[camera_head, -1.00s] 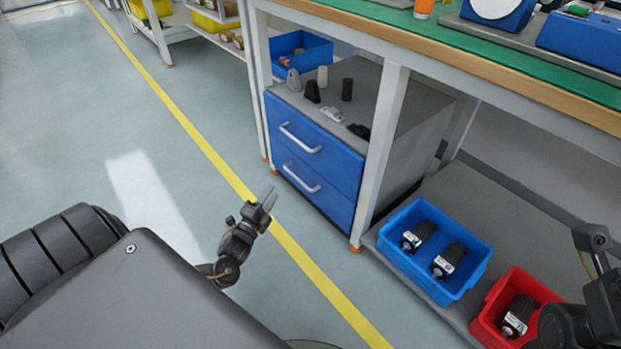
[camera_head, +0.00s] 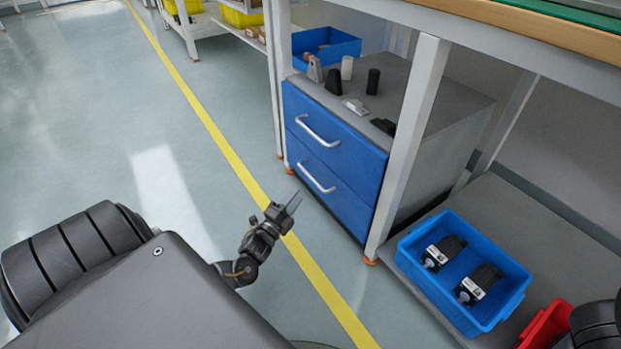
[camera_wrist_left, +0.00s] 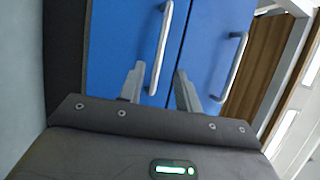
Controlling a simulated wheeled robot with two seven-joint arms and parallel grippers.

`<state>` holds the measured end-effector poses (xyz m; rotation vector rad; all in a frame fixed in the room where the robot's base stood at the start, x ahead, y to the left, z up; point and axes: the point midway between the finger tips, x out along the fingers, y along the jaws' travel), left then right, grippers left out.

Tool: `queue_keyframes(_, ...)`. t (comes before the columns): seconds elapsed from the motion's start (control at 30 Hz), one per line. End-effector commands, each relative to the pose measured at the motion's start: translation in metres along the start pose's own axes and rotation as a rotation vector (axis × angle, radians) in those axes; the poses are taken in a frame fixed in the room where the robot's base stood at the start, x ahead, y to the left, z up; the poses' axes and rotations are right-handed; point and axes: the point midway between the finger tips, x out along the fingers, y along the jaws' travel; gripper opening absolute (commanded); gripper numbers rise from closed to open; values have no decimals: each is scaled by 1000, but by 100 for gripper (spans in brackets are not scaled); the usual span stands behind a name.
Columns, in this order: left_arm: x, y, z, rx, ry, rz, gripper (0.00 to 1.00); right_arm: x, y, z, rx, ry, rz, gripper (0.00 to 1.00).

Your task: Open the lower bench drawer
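The lower bench drawer (camera_head: 335,199) is the lower blue front of a grey cabinet under the bench. It is shut flush and has a silver bar handle (camera_head: 316,177). My left gripper (camera_head: 295,201) is in front of it, pointing at the handle, with a small gap in the head view. In the left wrist view its two grey fingers (camera_wrist_left: 159,88) are open and empty. The lower handle (camera_wrist_left: 161,48) appears between and beyond them; how far ahead is hard to tell. My right gripper is out of view; only part of that arm shows at the bottom right.
The upper drawer (camera_head: 335,128) is also shut. Small parts and a blue bin (camera_head: 335,45) stand on the cabinet. A white bench leg (camera_head: 408,150) rises right of the drawers. A blue tray (camera_head: 500,305) and red tray (camera_head: 545,322) sit on the low shelf. The floor in front is clear.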

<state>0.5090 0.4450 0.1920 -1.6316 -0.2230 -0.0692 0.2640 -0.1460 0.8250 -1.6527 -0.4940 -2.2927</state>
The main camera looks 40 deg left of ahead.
Motion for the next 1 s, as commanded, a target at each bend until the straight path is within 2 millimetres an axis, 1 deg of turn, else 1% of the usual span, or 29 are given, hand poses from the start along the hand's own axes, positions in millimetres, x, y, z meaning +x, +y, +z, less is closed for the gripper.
queue_keyframes(0.03, 7, 2, 1, 1, 1, -4, 34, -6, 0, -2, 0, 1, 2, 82)
queue_keyframes(0.3, 57, 4, 2, 2, -1, -6, 34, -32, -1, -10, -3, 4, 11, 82)
queue_keyframes(0.5, 85, 2, 2, 1, -1, -3, 34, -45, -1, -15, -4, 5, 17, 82)
queue_keyframes(0.7, 96, 0, 2, 2, -3, -1, 34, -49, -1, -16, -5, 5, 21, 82)
queue_keyframes(0.97, 97, 0, 2, 1, -3, -1, 34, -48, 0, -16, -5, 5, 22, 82)
queue_keyframes(1.0, 97, 0, 2, 1, -3, -1, 29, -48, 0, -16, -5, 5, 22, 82)
